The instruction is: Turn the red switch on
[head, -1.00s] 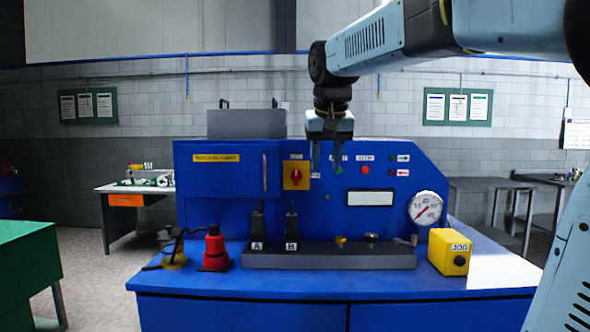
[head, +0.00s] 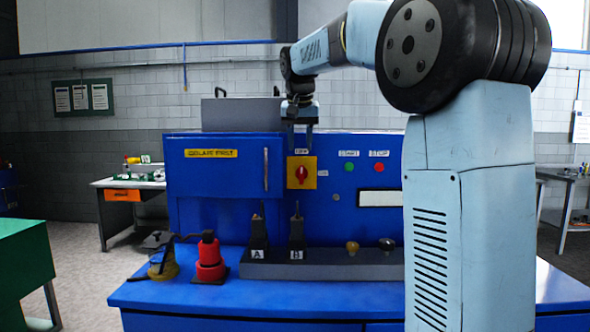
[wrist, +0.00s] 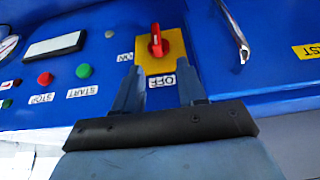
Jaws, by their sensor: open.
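The red switch (head: 301,174) is a rotary knob on a yellow plate (head: 292,184) on the blue panel. Its grip bar stands upright, in line with the OFF label above it. In the wrist view, the red switch (wrist: 156,42) shows upside down, with the OFF label (wrist: 168,79) nearest me and the ON label (wrist: 126,57) to one side. My gripper (head: 299,142) is open and empty, just above the switch in the head view. In the wrist view, my gripper's fingertips (wrist: 160,66) straddle the OFF label, short of the knob; contact cannot be told.
Green START (head: 349,167) and red STOP (head: 378,167) buttons are right of the switch. A door handle (head: 266,169) sticks out at left. Levers A (head: 259,238) and B (head: 297,235) stand below. My arm hides the panel's right side.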

